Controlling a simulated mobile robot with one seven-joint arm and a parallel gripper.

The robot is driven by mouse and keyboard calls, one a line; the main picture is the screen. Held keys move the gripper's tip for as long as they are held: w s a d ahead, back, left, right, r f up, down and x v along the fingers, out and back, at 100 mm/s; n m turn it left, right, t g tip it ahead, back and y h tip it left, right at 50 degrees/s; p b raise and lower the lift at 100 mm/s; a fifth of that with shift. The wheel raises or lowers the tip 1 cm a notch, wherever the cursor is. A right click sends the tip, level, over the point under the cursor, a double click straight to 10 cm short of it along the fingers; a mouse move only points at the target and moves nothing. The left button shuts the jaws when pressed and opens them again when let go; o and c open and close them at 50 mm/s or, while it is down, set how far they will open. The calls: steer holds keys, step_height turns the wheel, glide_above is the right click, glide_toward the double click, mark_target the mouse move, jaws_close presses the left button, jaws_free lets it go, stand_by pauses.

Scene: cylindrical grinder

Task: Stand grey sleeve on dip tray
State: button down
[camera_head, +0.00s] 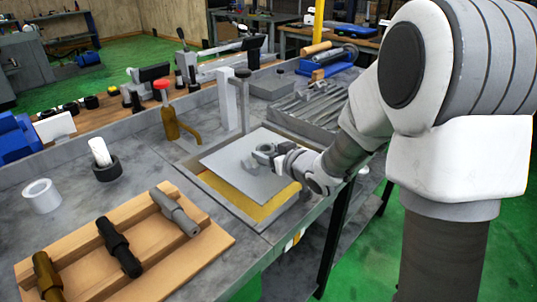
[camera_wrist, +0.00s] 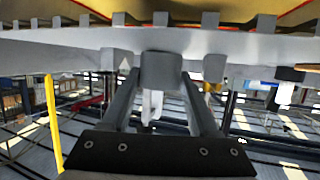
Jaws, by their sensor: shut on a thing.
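The dip tray (camera_head: 228,200) is set in the bench, with yellow showing inside it. A flat grey plate (camera_head: 238,168) covers much of its opening. My gripper (camera_head: 272,154) is over the right part of this plate. It is shut on a small grey piece (camera_head: 262,152), which looks like the grey sleeve. In the wrist view, the fingers (camera_wrist: 160,85) hold a grey block-like piece (camera_wrist: 160,70). The held piece is small in the head view, and I cannot tell whether it touches the plate.
A wooden rack (camera_head: 205,246) with several shafts lies at the front left. A pale ring (camera_head: 42,196) and a dark cup (camera_head: 108,171) stand behind it. A red-topped brass tap (camera_head: 169,122) and a grey post (camera_head: 243,105) rise behind the tray. A bin of grey bars (camera_head: 310,105) is beyond.

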steer(key=shift+f+b, duration=0.15)
steer(key=shift+b, duration=0.15)
steer(key=shift+c, duration=0.7)
jaws_free()
